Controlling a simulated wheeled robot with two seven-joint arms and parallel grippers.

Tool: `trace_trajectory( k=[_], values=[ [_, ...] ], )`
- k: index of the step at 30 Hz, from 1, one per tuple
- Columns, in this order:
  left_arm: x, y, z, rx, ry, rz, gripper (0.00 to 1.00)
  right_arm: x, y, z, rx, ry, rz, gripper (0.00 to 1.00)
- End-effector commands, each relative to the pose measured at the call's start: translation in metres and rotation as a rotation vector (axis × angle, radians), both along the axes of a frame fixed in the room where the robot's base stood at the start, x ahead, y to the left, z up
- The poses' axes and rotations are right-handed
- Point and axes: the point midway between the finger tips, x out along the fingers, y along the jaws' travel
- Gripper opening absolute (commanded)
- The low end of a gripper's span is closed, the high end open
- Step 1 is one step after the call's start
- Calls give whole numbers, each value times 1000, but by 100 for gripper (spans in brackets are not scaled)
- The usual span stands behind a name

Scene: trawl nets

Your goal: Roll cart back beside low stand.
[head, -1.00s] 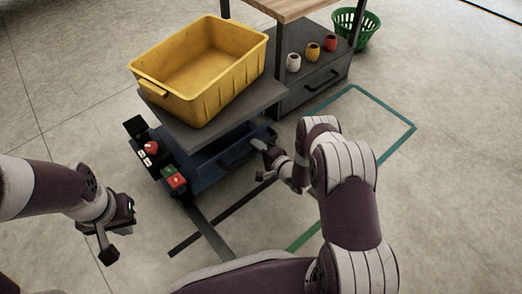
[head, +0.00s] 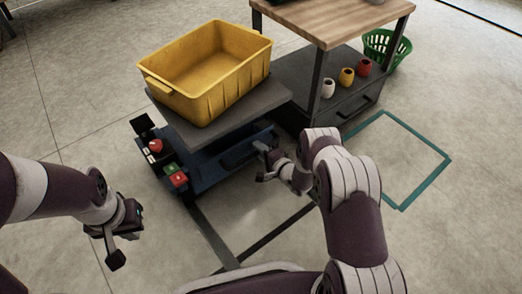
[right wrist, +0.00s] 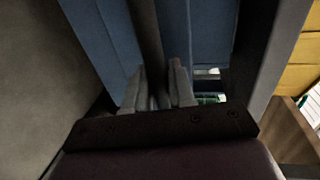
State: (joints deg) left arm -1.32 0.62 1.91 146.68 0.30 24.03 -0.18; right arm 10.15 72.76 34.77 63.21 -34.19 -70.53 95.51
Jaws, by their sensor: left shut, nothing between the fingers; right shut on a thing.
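The cart (head: 182,113) has a grey top, a dark blue lower body and a yellow bin (head: 205,100) on top. It stands close to the low stand (head: 300,70), a grey drawer unit below a wooden top, and hides its near left part. Whether they touch cannot be told. My right gripper (head: 264,162) is at the cart's near right side. In the right wrist view its fingers (right wrist: 158,92) are shut on a dark bar of the cart, beside blue panels. My left gripper (head: 115,240) is shut and empty, left of the cart and apart from it.
A teal floor outline (head: 447,162) lies empty right of the cart. Dark floor strips (head: 275,235) run in front. Floor at left is clear.

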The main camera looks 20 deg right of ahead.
Motion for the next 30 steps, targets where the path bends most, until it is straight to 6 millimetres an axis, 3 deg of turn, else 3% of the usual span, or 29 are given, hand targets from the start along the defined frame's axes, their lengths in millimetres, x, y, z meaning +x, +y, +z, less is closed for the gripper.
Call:
trace_trajectory(
  k=[10, 11, 12, 20, 23, 30],
  values=[
    [0, 0, -1, 0, 0, 0, 0, 5, 0, 3, -2, -10, -3, 0],
    [0, 0, -1, 0, 0, 0, 0, 5, 0, 3, -2, -10, -3, 34],
    [0, 0, -1, 0, 0, 0, 0, 5, 0, 3, -2, -10, -3, 42],
    [0, 0, 0, 0, 0, 0, 0, 3, 0, 2, -1, -6, -1, 42],
    [0, 0, 9, 0, 0, 0, 0, -5, -4, 7, -2, -3, -4, 42],
    [0, 0, 51, 0, 0, 0, 0, -60, -27, 24, 0, -1, -6, 42]
  ],
)
